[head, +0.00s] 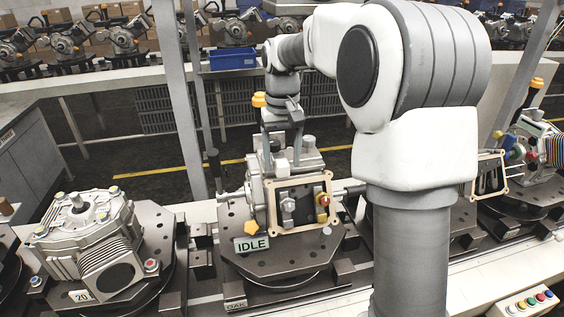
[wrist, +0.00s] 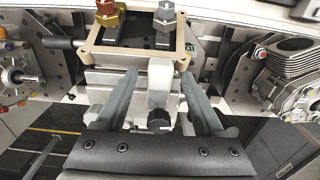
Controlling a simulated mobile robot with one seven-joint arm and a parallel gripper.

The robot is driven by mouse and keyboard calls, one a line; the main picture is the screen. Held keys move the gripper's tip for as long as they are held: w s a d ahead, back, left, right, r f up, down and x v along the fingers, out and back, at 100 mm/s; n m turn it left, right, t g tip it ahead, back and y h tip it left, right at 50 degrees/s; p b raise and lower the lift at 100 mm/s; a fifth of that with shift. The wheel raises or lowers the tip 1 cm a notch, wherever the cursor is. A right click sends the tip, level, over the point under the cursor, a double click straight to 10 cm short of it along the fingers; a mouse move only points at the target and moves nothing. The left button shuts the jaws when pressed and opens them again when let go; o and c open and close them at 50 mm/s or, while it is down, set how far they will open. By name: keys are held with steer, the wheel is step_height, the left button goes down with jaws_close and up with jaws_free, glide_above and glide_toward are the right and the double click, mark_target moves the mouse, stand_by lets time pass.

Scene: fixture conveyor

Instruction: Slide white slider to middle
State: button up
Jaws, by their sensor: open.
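My gripper (head: 283,160) points down over the top of the grey machine unit on the middle fixture. In the wrist view my gripper (wrist: 158,82) is open, with one finger on each side of a pale white block (wrist: 160,74), which looks like the white slider. A gap shows beside the block, and I cannot tell whether either finger touches it. A dark round knob (wrist: 158,120) sits below the block, also between the fingers.
A tan frame (head: 273,228) on the unit's front surrounds a grey knob (head: 288,205) and a red-and-gold knob (head: 322,200). A grey gearbox (head: 88,238) sits on the left fixture. A blue bin (head: 232,59) is behind.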

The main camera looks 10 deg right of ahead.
steer(key=shift+f, duration=0.75)
jaws_close()
steer(key=shift+r, duration=0.1)
stand_by(0.8)
